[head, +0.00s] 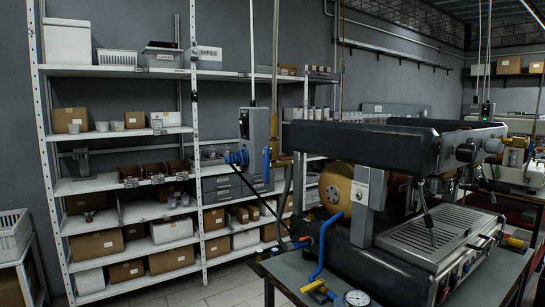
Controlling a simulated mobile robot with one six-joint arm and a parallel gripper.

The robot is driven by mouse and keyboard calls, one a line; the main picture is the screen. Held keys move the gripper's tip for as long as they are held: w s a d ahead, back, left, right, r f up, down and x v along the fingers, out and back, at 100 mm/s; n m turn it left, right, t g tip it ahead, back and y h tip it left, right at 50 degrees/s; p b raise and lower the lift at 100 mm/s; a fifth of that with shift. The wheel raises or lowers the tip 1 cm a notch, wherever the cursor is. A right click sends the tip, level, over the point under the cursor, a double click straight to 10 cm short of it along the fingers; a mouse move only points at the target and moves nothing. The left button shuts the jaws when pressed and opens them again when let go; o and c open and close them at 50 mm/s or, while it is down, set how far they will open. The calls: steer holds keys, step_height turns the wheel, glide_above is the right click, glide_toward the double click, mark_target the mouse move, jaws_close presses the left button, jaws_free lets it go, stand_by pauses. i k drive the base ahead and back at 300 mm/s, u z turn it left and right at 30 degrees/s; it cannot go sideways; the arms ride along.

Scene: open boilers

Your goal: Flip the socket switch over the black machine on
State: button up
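The black machine (372,144), an open espresso machine with a steel drip tray (440,235), stands on a work table at the right. A grey socket box (259,128) hangs from the ceiling on a thin vertical conduit, at the machine's left end. A blue plug (238,158) sticks out of the box's lower left side. A small dark panel (244,123) shows on the box's left face; the switch position is too small to tell. My gripper is not in view.
The table (390,296) carries a pressure gauge (356,298), a yellow-handled valve (314,286) and a blue hose (323,245). Loaded shelves (115,71) line the back wall. A second machine (519,175) with its own hanging box (487,109) stands at far right.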

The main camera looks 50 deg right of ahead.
mark_target(243, 128)
steer(key=z, duration=0.9)
steer(key=k, duration=0.95)
steer(key=i, duration=0.7)
